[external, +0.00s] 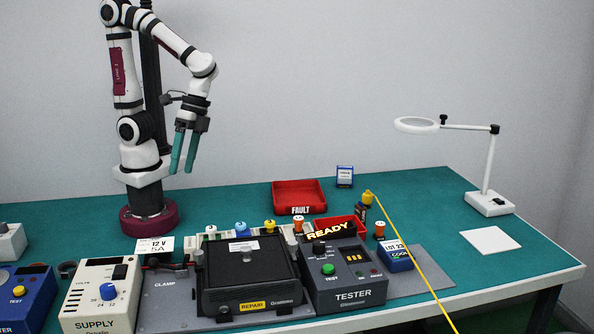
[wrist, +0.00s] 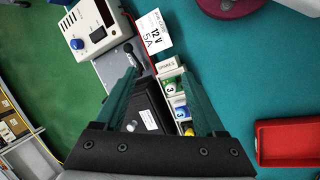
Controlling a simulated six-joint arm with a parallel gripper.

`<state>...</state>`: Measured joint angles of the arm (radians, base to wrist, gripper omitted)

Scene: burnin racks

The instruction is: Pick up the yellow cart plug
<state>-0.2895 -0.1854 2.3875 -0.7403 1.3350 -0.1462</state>
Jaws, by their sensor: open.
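The yellow cart plug (external: 367,197) is in the external view, right of the middle of the bench, behind the tester. It seems to stand upright on a small dark block, though I cannot tell whether it is seated in it. A yellow cord (external: 411,256) runs from it over the bench's front edge. My gripper (external: 181,171) hangs open and empty above the left back of the bench, far to the left of the plug. In the wrist view my gripper (wrist: 158,72) has its teal fingers apart with nothing held. The plug is not in the wrist view.
The red fault tray (external: 299,196) lies between my gripper and the plug. A tester (external: 345,290), a black repair unit (external: 248,280) and a row of coloured plugs stand in front. A magnifier lamp (external: 489,203) stands right.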

